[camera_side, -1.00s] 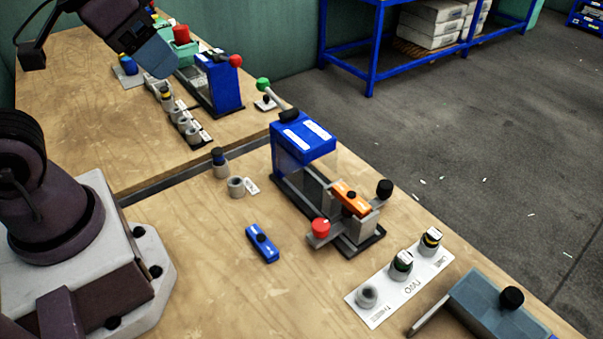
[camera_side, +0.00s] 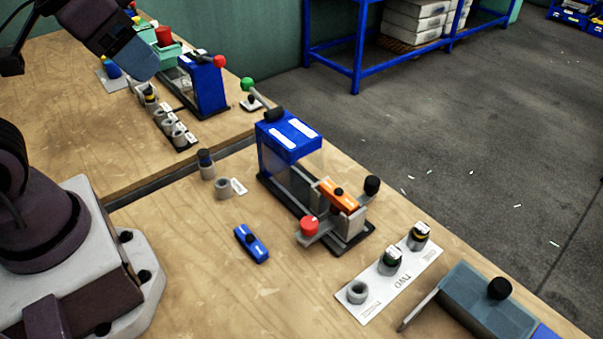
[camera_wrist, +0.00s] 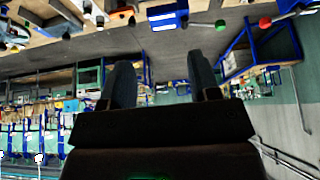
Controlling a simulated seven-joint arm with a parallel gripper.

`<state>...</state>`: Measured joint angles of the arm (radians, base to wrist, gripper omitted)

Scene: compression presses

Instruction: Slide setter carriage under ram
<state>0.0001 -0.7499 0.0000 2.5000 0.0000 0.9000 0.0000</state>
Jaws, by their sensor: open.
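The near press (camera_side: 289,138) is blue with white strips, a clear guard below and a raised lever ending in a green ball (camera_side: 247,84). In front of its head, the grey setter carriage (camera_side: 345,229) sits on the dark rail base, out toward the front end. An orange block (camera_side: 339,196) with a black knob lies on the carriage. A red knob (camera_side: 308,225) and a black knob (camera_side: 372,185) stand at its sides. My gripper (camera_wrist: 161,68) is open and empty in the wrist view, high above the bench at upper left in the side view, far from the carriage.
A blue bar (camera_side: 251,243) with a black knob lies left of the press. A white card (camera_side: 402,278) holds several small cylinders. A blue-grey box (camera_side: 480,305) stands at lower right. A second blue press (camera_side: 206,88) stands on the far bench.

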